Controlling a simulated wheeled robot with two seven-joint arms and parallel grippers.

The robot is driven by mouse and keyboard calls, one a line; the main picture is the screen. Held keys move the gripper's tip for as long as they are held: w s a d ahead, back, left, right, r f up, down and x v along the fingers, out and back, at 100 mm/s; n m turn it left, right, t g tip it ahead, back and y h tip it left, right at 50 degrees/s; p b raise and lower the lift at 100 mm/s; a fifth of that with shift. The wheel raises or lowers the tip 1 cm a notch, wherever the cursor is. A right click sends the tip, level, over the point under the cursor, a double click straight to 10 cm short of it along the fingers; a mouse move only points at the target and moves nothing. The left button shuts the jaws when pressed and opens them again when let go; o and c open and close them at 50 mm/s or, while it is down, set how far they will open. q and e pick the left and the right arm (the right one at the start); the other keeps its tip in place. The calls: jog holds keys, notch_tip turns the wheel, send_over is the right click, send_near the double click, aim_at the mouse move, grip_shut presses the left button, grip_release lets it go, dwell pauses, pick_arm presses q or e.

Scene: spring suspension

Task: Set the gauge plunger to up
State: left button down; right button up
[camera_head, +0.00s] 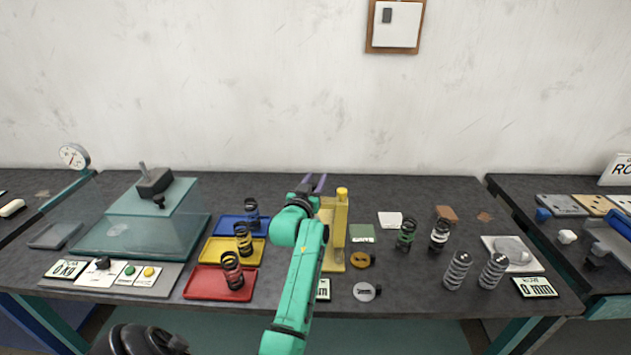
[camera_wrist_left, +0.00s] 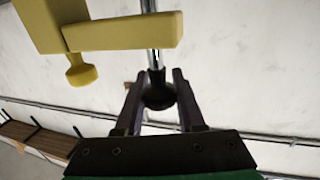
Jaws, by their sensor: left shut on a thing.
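The yellow gauge stand (camera_head: 341,225) stands upright at the middle of the table, with a round yellow knob on its top right. My left gripper (camera_head: 314,182) is at the stand's upper left in the head view, and my arm hides part of the stand. In the left wrist view, the plunger's black knob (camera_wrist_left: 158,96) sits between the fingers of my left gripper (camera_wrist_left: 158,83), which is shut on it. A metal rod (camera_wrist_left: 154,58) runs from the knob to the yellow arm of the gauge (camera_wrist_left: 115,33).
Red (camera_head: 205,283), yellow (camera_head: 216,250) and blue (camera_head: 229,224) trays with dark springs lie left of my arm. A glass-shielded press (camera_head: 150,212) stands farther left. More springs (camera_head: 457,270) stand at right. Bare table lies behind the stand.

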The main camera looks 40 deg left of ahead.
pick_arm(q)
jog(key=shift+f, duration=0.35)
notch_tip(320, 180, up, 4)
jog(key=p, duration=0.3)
jog(key=shift+w+r, duration=0.1)
jog(key=shift+r, duration=0.05)
jog(key=c, duration=0.5)
grip_release()
